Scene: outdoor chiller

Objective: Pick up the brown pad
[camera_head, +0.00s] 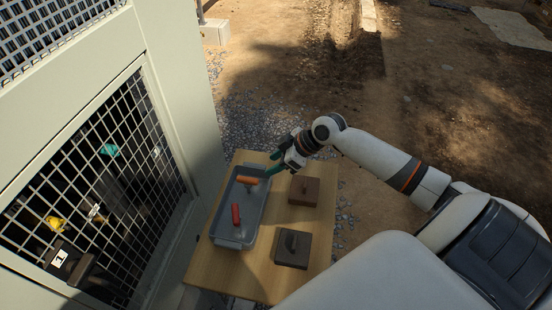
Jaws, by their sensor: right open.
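A brown pad (304,191) with a raised grip on top lies on the wooden table (228,268), right of the grey tray. A darker grey-brown pad (293,249), also with a grip on top, lies nearer to me on the same table. My right gripper (273,163) has green fingertips and is open. It is over the tray's far right side, up and left of the brown pad and apart from it. My left gripper is not in view.
The grey tray (230,244) holds an orange-handled tool (247,180) and a red-handled tool (236,214). A pale cabinet (178,70) with a mesh door stands close on the left. Gravel and bare ground lie beyond the table.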

